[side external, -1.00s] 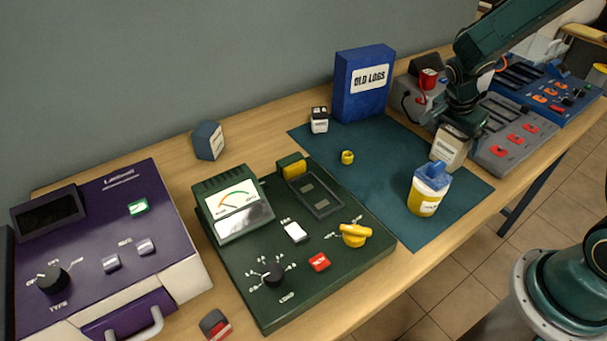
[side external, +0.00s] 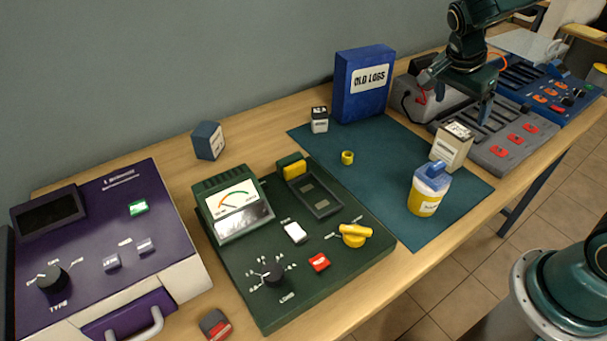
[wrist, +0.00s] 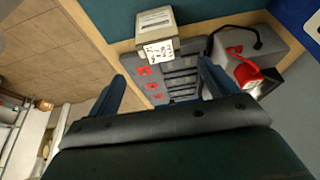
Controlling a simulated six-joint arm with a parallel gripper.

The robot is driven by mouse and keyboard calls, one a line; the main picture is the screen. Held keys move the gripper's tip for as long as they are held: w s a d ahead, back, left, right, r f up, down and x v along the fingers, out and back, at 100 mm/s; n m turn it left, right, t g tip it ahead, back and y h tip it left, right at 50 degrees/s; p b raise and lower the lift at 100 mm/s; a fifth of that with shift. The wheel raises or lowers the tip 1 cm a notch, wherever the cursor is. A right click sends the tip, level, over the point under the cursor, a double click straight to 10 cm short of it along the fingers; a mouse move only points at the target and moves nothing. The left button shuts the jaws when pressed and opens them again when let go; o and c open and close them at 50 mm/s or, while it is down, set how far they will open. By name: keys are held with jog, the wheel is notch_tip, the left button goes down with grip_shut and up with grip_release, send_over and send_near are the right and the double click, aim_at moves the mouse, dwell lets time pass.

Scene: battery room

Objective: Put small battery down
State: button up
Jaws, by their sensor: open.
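A cream, box-shaped battery (side external: 447,153) with a label on its top stands upright at the right edge of the teal mat (side external: 385,205), behind a yellow jar with a blue top. It also shows at the top of the wrist view (wrist: 150,22). My gripper (side external: 453,100) is above and behind this battery, over the grey charger. Its fingers are spread with nothing between them, and it is apart from the battery. In the wrist view, both blue fingers (wrist: 163,82) are apart. A smaller black-and-white battery (side external: 319,121) stands at the mat's back left corner.
The yellow jar (side external: 424,198) stands close in front of the cream battery. A grey charger (side external: 505,140) with red switches is at the right, and a blue box (side external: 361,85) is behind. A yellow ring (side external: 347,157) lies on the mat. A green tester (side external: 285,250) stands left.

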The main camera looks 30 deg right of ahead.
jog(key=shift+a+r, duration=0.3)
jog(key=shift+r, duration=0.3)
jog(key=s+a+r+n+t+y, duration=0.2)
jog(key=s+a+r+n, duration=0.2)
jog(key=s+n, duration=0.4)
jog(key=s+a+r+n+t+y, duration=0.2)
jog(key=s+a+n, duration=0.4)
jog(key=s+n, duration=0.3)
notch_tip(320, 180, up, 2)
jog(key=shift+a+r+n+t+y, duration=0.3)
jog(key=shift+n+t, duration=0.2)
jog(key=shift+t, duration=0.3)
